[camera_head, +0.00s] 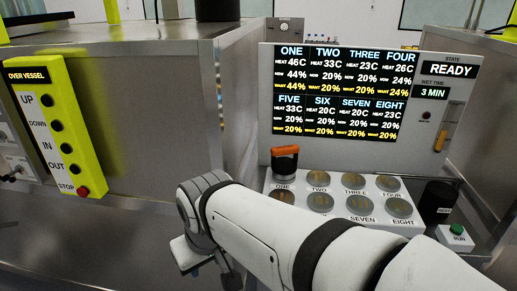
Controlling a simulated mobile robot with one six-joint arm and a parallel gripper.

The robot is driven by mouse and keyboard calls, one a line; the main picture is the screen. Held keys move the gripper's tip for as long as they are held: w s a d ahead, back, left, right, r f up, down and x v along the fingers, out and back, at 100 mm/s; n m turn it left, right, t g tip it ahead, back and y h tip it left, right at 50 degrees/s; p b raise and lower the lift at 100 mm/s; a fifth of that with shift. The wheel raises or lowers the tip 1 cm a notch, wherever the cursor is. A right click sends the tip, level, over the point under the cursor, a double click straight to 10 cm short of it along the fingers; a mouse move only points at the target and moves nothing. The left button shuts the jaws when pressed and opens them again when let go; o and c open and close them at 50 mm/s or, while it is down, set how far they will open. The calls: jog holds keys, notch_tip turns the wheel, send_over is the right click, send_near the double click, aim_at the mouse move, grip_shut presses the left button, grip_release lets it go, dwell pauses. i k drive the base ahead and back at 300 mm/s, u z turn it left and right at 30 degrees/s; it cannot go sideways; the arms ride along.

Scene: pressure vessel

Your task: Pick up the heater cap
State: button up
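No part in view is clearly marked as the heater cap. A dark, short cylinder with an orange top (285,160) stands upright at the place marked ONE on the panel. A black cylinder (439,200) with a small label, too small to read surely, stands at the right end of the panel. I cannot tell which of these is the heater cap. My arm crosses the lower middle, and its wrist is left of the panel. My gripper (205,260) is partly hidden below the wrist, apart from both cylinders; its fingers do not show clearly.
The white panel (268,184) has several round discs, partly covered by my arm. Behind it stands a display (340,93) reading READY. A green RUN button (457,229) is at right. A yellow OVER VESSEL control box (57,128) hangs on the steel cabinet (155,110) at left.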

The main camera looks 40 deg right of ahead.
aim_at(283, 168)
jog(key=z, duration=0.5)
jog(key=i, duration=0.85)
jog(key=z, duration=0.5)
jog(key=k, duration=0.9)
jog(key=z, duration=0.2)
jog(key=i, duration=0.9)
jog(key=u, duration=0.1)
